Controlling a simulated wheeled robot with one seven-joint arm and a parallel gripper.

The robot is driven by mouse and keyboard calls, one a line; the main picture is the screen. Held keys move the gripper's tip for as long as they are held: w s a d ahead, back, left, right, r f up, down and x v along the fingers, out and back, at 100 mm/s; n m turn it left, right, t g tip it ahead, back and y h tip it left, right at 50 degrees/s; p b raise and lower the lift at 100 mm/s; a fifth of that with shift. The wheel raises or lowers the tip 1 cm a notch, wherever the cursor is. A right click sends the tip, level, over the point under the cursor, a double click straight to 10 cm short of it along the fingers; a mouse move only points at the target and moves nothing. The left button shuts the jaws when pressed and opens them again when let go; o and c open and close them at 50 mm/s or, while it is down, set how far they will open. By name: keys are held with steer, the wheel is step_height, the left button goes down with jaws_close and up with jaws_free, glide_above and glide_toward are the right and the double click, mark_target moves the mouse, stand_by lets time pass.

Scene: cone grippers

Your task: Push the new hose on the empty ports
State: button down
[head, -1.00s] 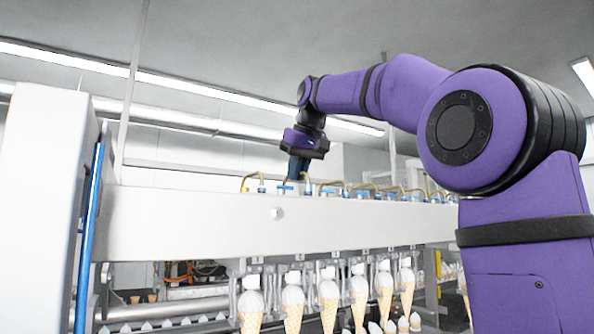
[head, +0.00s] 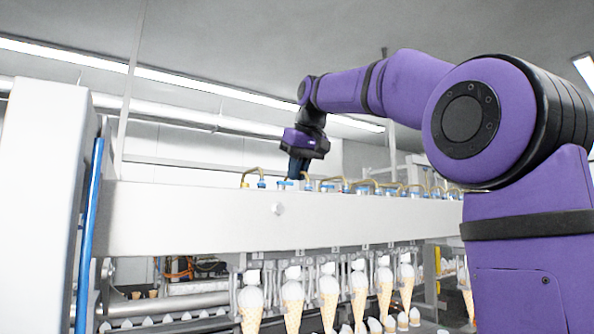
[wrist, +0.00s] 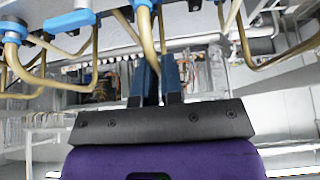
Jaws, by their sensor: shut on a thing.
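My gripper (head: 296,177) points down just above the top of the long white beam (head: 190,220), among a row of tan hoses and blue fittings. In the wrist view my gripper (wrist: 160,62) has its two dark blue fingers close together on a tan hose (wrist: 148,38). The hose runs up to a blue fitting (wrist: 142,4) at the top edge. Another tan hose (head: 249,173) arches at the left end of the row. The fingers partly hide the held hose, and I cannot tell whether its ends are seated on ports.
More tan hoses (head: 365,183) with blue fittings stand close by on the right. In the wrist view, a blue fitting (wrist: 70,22) and curved hoses crowd the left. Several ice-cream cones (head: 293,298) hang below the beam. A white housing (head: 45,190) stands at left.

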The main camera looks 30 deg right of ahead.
steer(key=c, duration=0.9)
jaws_free()
steer(key=shift+o, duration=0.2)
steer(key=shift+r, duration=0.1)
steer(key=shift+r, duration=2.4)
